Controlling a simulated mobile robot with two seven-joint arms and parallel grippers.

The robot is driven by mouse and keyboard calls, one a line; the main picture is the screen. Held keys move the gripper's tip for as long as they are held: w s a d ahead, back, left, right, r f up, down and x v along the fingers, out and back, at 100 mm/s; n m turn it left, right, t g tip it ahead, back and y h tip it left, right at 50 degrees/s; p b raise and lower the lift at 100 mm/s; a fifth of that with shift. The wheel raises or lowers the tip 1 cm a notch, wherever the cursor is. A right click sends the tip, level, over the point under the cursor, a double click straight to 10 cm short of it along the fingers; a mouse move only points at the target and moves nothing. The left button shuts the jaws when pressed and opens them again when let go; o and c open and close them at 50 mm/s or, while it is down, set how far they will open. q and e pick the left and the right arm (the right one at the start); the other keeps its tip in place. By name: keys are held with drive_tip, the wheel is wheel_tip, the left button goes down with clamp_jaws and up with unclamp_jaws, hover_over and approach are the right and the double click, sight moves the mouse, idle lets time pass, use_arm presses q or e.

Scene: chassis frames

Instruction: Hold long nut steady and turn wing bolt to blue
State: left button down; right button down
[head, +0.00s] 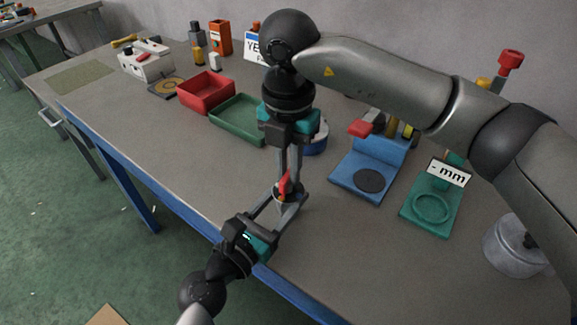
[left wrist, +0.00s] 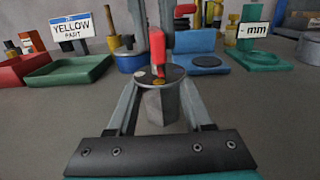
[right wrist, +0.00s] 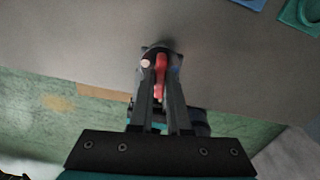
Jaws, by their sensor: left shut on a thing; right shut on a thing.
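The long nut (left wrist: 160,106) is a grey, upright six-sided piece with a round disc (left wrist: 174,74) on top. My left gripper (head: 283,202) is shut on it, one finger on each side, above the table's front edge. The red wing bolt (left wrist: 157,48) stands up from the disc; it also shows in the right wrist view (right wrist: 161,70). My right gripper (head: 287,178) reaches down from above and is shut on the wing. In the left wrist view the disc has a pale dot at left and a yellow-orange dot in front. I cannot clearly make out a blue mark.
Behind the grippers are a red tray (head: 206,92), a green tray (head: 238,120), a blue stand (head: 372,172) and a green stand with a "- mm" sign (head: 433,208). A grey round pot (head: 513,246) is at right. The table's left front part is clear.

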drive_tip(key=n, duration=1.2)
drive_tip(key=shift+f, duration=0.15)
drive_tip(key=shift+n, duration=2.2)
drive_tip(key=shift+d, duration=0.1)
drive_tip(key=c, duration=0.9)
unclamp_jaws()
drive_tip(key=shift+o, duration=0.2)
drive_tip(key=shift+r, duration=0.25)
